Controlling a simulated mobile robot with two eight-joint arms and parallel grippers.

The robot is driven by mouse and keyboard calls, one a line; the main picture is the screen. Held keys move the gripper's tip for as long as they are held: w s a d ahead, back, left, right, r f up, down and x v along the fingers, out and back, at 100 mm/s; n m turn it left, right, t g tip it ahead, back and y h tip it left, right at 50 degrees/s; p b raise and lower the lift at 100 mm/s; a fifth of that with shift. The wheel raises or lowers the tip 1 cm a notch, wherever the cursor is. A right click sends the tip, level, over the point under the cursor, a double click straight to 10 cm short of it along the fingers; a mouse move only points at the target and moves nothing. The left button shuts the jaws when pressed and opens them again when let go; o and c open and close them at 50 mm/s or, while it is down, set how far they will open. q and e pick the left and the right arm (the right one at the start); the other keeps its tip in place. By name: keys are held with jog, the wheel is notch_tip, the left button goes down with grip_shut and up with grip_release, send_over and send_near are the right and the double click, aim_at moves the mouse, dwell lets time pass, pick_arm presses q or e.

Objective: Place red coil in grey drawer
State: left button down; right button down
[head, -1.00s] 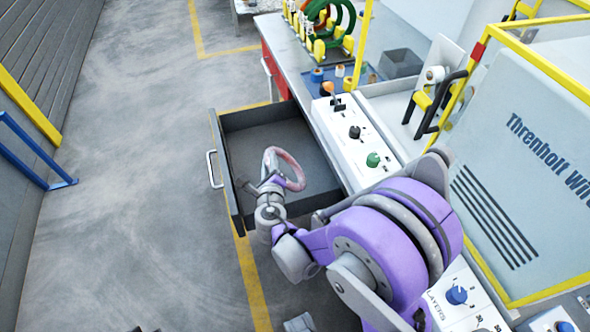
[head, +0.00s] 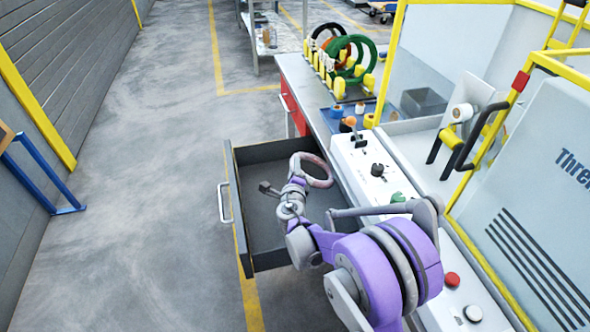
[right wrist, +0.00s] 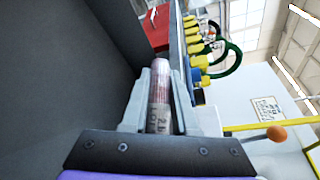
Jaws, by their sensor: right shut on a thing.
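The red coil (head: 312,170), a ring wrapped in pale film, is at my right gripper (head: 297,181), over the open grey drawer (head: 258,225). In the right wrist view the coil (right wrist: 159,90) stands edge-on between the two fingers of the right gripper (right wrist: 160,105), which is shut on it. A printed label shows on the coil near the palm. The grey drawer wall (right wrist: 60,70) fills the left of that view. I cannot tell whether the coil touches the drawer floor. My left gripper is not in view.
A control panel (head: 365,165) with knobs borders the drawer on the right. Behind it, a rack on the bench holds green (head: 372,62), orange and black coils. A yellow-framed machine (head: 540,200) stands at right. The floor left of the drawer is clear.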

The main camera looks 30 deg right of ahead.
jog(key=shift+r+x, duration=0.15)
jog(key=shift+x, duration=0.6)
jog(key=shift+r+x, duration=0.1)
jog(key=shift+x, duration=0.7)
jog(key=shift+w+f+b, duration=0.15)
jog(key=shift+f+b, duration=0.35)
jog(key=shift+f, duration=1.2)
jog(key=shift+f, duration=0.1)
jog(key=shift+f+b, duration=0.5)
jog(key=c, duration=0.7)
grip_release()
